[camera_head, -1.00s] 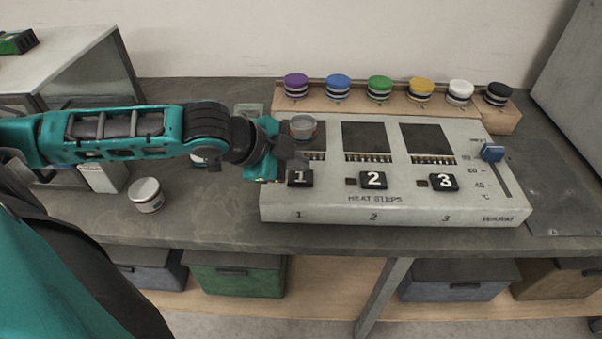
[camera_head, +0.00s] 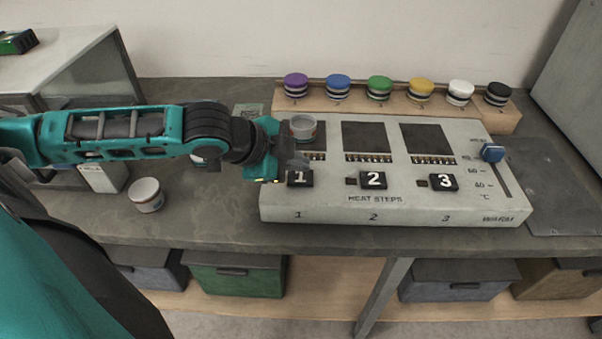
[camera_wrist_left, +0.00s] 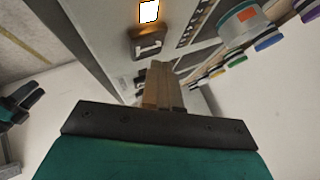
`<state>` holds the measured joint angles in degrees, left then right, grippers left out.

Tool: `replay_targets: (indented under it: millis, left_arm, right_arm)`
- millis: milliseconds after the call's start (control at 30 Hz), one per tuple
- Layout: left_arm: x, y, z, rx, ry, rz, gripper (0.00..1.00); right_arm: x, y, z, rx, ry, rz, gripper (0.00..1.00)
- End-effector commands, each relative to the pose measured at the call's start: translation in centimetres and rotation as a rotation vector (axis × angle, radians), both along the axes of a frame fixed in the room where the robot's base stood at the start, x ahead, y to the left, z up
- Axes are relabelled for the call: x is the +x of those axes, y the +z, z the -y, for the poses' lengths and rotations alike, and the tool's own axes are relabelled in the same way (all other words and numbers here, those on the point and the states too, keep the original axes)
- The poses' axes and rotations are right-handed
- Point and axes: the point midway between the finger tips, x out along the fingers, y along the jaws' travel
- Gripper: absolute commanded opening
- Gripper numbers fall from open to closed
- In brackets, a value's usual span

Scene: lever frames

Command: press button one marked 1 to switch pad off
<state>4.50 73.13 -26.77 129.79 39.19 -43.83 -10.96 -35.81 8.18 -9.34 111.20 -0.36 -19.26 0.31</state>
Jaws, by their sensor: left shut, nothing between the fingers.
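Button 1 (camera_head: 300,178) is a black key with a white 1 at the left of the grey heat-step panel (camera_head: 335,212). It also shows in the left wrist view (camera_wrist_left: 148,46), with a lit orange-white lamp (camera_wrist_left: 149,11) beside it. My left gripper (camera_head: 293,163) is shut and empty, its fingertips close to button 1. I cannot tell whether they touch it.
Button 2 (camera_head: 373,180) and button 3 (camera_head: 444,182) sit to the right, with dark lamps beside them. A blue slider (camera_head: 492,152) is at the right end. Several coloured-lid jars stand on a rack (camera_head: 400,106) behind. A white-lidded jar (camera_head: 146,195) stands left of the panel.

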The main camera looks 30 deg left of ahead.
Motion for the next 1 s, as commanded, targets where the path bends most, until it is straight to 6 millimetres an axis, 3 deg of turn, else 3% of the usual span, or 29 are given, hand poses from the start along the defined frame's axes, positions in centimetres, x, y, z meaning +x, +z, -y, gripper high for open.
replay_targets:
  millis: [1000]
  left_arm:
    - [-0.01,-0.99,0.01,0.0,0.0,0.0,0.0]
  right_arm:
    - [-0.01,0.14,0.02,0.0,0.0,-0.001,0.6]
